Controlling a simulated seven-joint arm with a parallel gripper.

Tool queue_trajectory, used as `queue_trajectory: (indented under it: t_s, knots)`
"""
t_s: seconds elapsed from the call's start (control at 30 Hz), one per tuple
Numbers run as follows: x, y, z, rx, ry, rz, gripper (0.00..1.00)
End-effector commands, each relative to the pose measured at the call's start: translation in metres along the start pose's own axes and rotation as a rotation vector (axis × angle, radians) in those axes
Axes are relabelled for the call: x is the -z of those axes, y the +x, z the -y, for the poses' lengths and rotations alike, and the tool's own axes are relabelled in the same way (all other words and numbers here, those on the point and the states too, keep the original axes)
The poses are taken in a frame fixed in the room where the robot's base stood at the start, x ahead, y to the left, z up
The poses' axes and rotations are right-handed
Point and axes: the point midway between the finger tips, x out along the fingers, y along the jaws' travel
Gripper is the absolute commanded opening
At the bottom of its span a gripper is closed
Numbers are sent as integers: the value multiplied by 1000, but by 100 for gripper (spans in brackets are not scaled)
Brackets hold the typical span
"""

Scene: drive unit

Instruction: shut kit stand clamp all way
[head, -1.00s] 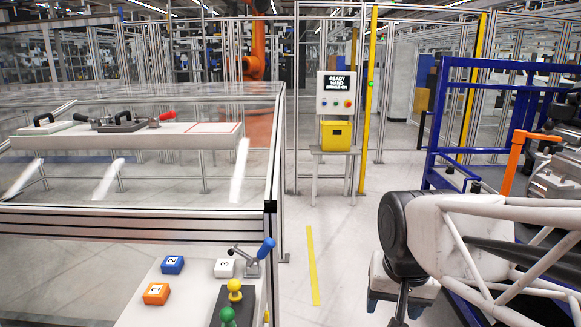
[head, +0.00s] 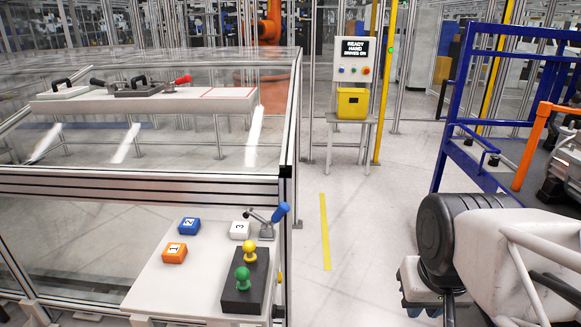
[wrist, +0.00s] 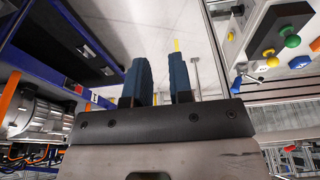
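The kit stand (head: 150,290) is a white slanted board at the lower middle of the head view. Its clamp (head: 268,225) sits at the top right corner, with a blue-tipped lever (head: 280,212) sticking up and to the right. In the wrist view the blue lever (wrist: 237,84) shows at the right, clear of my fingers. My gripper (wrist: 160,75) has two dark blue fingers standing apart with nothing between them. In the head view the gripper is low at the right, partly cut off, well away from the clamp.
The stand carries an orange block (head: 174,253), a blue block (head: 188,226), a white block (head: 239,230) and a dark block (head: 243,292) with yellow and green knobs. A glass-walled cell (head: 150,180) stands behind. A blue frame (head: 447,130) is at the right. Open floor (head: 350,220) lies between.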

Motion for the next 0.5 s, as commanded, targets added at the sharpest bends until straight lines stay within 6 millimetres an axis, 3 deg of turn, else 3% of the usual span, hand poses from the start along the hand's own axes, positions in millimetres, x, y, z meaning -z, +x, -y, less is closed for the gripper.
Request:
queue_trajectory:
  t_s: [0.03, 0.13, 0.5]
  knots:
    - [4, -1, 1, -2, -1, 1, 13]
    - [13, -2, 3, -8, -2, 5, 0]
    - [73, -8, 20, -50, -1, 23, 0]
